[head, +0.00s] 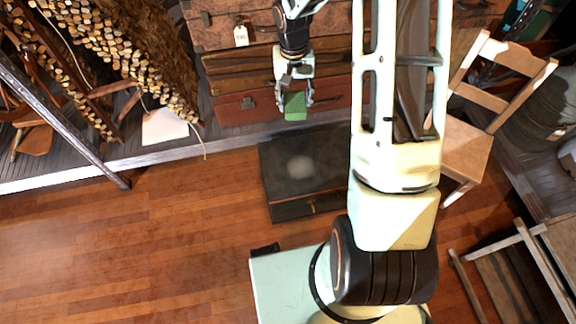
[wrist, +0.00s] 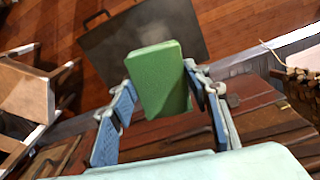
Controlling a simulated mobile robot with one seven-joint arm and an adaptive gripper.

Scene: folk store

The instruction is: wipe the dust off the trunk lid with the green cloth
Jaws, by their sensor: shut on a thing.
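My gripper (head: 295,100) is shut on the green cloth (head: 295,106), a folded block shape. In the wrist view the green cloth (wrist: 158,78) sits between the two blue-padded fingers. The trunk (head: 288,205) is dark and low, on the wooden floor, with a flat lid (head: 325,160). A pale dust patch (head: 300,167) lies near the middle of the lid. The cloth is held beyond the far side of the lid, apart from the dust. In the wrist view the lid (wrist: 110,45) is partly hidden behind the cloth.
Stacked wooden chests (head: 235,110) stand on a raised platform behind the trunk; one bears a white tag (head: 241,36). A wooden chair (head: 465,150) stands to the right. Firewood (head: 110,40) is piled at the left. The floor (head: 150,220) left of the trunk is clear.

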